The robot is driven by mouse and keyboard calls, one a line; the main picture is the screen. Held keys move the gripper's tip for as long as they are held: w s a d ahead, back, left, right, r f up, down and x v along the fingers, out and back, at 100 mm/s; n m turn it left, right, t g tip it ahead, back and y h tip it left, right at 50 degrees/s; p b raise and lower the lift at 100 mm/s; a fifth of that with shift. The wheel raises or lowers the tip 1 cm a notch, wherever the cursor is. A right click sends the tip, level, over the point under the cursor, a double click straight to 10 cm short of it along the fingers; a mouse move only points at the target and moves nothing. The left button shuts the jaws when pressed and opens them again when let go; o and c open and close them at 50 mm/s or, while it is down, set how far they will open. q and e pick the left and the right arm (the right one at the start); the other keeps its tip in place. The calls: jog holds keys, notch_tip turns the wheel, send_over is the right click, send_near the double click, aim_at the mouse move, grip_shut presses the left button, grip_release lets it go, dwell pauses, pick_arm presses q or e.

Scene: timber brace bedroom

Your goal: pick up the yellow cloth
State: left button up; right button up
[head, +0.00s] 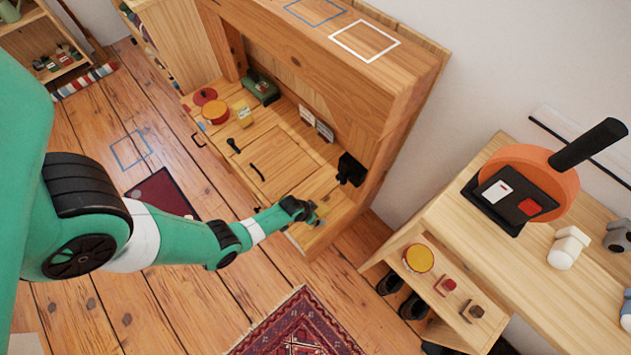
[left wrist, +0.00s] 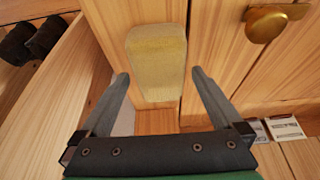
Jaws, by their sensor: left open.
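The yellow cloth (left wrist: 156,62) looks like a thick, folded, dull yellow pad in the left wrist view. It lies against the pale wood, just beyond and between my left fingertips. My left gripper (left wrist: 160,77) is open, with a finger on either side of the cloth's near end and nothing visibly held. In the head view my left gripper (head: 310,212) is over the near right end of the wooden desk (head: 330,190); it mostly hides what lies beneath it. My right gripper is in neither view.
A brass knob (left wrist: 265,24) is at the upper right in the left wrist view. On the desk stand a black object (head: 350,169), an orange tin (head: 215,111) and a green object (head: 262,88). A side table (head: 450,215) with a shelf is close on the right.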

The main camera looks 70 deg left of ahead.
pick_arm(q)
jog(key=shift+x, duration=0.85)
jog(key=shift+r, duration=0.1)
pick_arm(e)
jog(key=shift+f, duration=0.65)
pick_arm(q)
jog(key=shift+f+b, duration=0.25)
jog(key=shift+b, duration=0.1)
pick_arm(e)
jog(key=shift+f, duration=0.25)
pick_arm(q)
jog(key=shift+c, duration=0.2)
